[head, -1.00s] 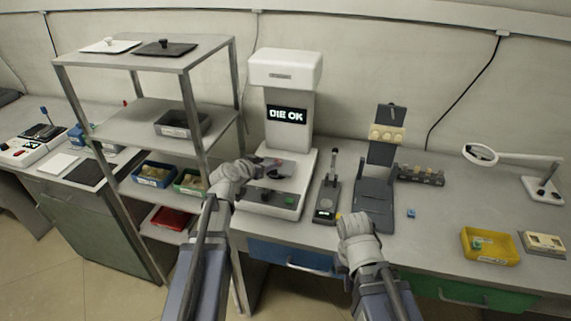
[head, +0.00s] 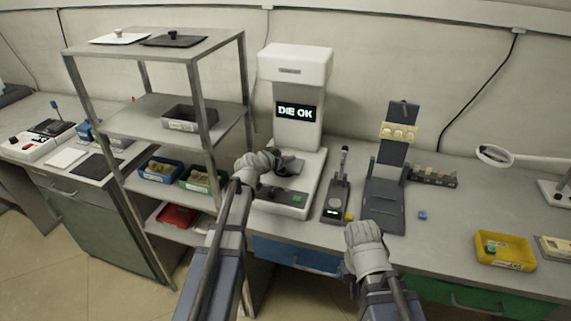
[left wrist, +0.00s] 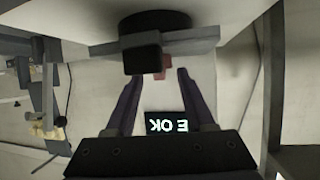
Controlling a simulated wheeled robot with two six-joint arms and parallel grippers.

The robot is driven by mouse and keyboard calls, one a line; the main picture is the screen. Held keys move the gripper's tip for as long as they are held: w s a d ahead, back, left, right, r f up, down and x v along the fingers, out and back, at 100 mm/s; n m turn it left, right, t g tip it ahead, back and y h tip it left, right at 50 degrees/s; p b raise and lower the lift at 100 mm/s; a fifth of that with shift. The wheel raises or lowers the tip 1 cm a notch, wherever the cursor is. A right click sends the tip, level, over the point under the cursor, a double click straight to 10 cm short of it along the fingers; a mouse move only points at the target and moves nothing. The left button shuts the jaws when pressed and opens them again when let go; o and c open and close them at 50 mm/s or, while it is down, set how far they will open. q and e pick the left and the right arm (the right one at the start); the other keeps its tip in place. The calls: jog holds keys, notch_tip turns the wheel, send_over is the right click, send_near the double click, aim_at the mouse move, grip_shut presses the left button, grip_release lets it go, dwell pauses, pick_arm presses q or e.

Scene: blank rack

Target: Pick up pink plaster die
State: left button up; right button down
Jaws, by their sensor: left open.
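The pink die (left wrist: 163,66) shows as a small pinkish block in the left wrist view, which is upside down. It is partly hidden behind a dark block and lies between and beyond my finger tips. My left gripper (left wrist: 160,78) is open, with clear space between its fingers; in the head view it (head: 284,164) is over the base of the white machine (head: 295,110) reading "DIE OK". In the head view I cannot make out the die, as the gripper covers that spot. My right gripper (head: 365,235) is at the bench's front edge; its fingers cannot be made out.
A metal shelf (head: 150,120) with trays stands close left of my left arm. A small dark device (head: 338,200) and a dark stand (head: 384,205) are right of the machine.

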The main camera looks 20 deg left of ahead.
pick_arm(q)
grip_shut()
dwell(0.4)
jog(key=shift+s, duration=0.1)
dwell(0.9)
